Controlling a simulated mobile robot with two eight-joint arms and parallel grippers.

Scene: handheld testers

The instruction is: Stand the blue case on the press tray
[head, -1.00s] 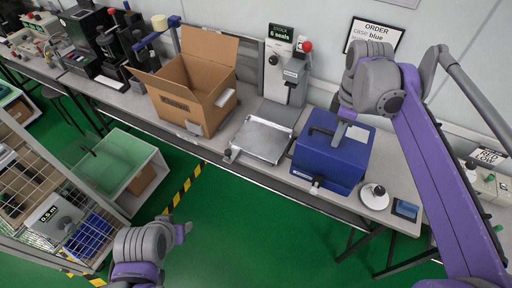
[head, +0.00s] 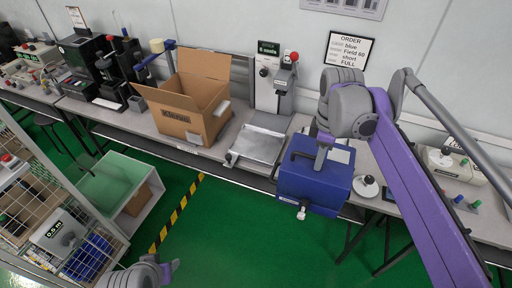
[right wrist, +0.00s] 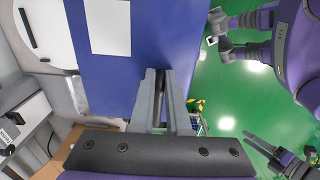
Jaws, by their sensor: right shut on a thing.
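The blue case (head: 316,187) is a boxy case with a pale label on top. In the head view it overlaps the bench's front edge, right of and nearer than the press tray (head: 258,144). Whether it touches the bench is unclear. My right gripper (head: 321,158) is shut on it at the top; the fingers (right wrist: 166,100) hide the grip in the right wrist view, where the case (right wrist: 150,50) fills the upper middle. The press tray is a bare, shallow metal tray before the grey press (head: 275,85). My left gripper (head: 166,270) is low in the head view, away from the case, fingers unclear.
An open cardboard box (head: 188,115) stands left of the tray. A white round object with a dark knob (head: 366,187) sits right of the case. An order sign (head: 347,51) hangs behind. A wire cage (head: 60,235) and green-topped bin (head: 115,185) stand at left.

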